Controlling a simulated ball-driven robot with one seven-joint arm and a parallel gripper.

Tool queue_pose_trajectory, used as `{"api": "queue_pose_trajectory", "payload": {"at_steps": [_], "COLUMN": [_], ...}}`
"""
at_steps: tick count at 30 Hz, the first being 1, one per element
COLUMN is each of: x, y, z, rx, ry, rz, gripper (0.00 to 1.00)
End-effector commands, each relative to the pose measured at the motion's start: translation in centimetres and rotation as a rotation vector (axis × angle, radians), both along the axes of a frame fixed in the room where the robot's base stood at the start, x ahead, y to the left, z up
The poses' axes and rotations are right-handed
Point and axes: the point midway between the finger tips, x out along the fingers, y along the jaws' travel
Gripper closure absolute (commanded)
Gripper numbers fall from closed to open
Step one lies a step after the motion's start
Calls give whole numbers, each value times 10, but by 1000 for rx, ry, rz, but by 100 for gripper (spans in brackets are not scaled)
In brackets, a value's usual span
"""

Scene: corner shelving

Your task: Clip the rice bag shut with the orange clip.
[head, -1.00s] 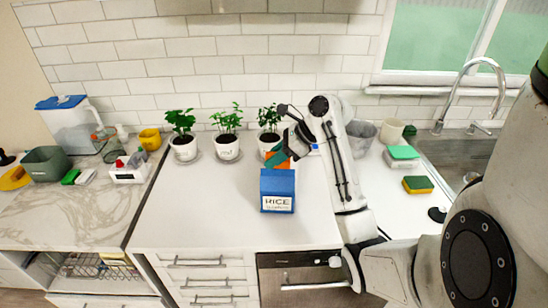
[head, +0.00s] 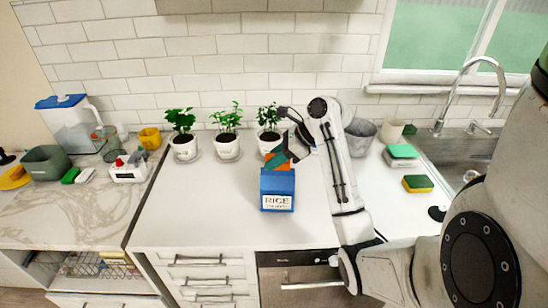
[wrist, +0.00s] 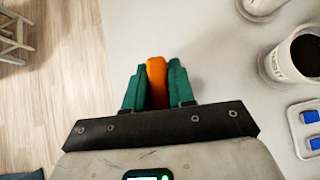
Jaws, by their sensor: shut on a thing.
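The blue rice bag (head: 277,184) stands upright on the white counter in the head view, with a white RICE label on its front. My gripper (head: 279,157) is at the bag's top edge, its green fingers shut on the orange clip (head: 276,162). In the wrist view the orange clip (wrist: 157,82) sits upright between the two green fingers (wrist: 157,88). The bag is not recognisable in the wrist view. I cannot tell whether the clip touches the bag's top or is just above it.
Several potted plants (head: 226,146) stand behind the bag along the wall. A grey bucket (head: 360,138), sponges (head: 417,184) and the sink are to the right. In the wrist view, a white cup with dark contents (wrist: 284,68) is at right. Counter left of the bag is clear.

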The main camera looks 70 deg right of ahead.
Motion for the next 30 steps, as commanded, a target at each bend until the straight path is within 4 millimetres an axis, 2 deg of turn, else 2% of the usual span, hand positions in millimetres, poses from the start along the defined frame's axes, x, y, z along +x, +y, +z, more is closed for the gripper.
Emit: {"api": "queue_pose_trajectory", "payload": {"at_steps": [28,29,30], "x": [0,0,0], "y": [0,0,0], "z": [-21,-21,-21], "rx": [1,0,0], "ry": [0,0,0], "rz": [0,0,0], "gripper": [100,73,69]}}
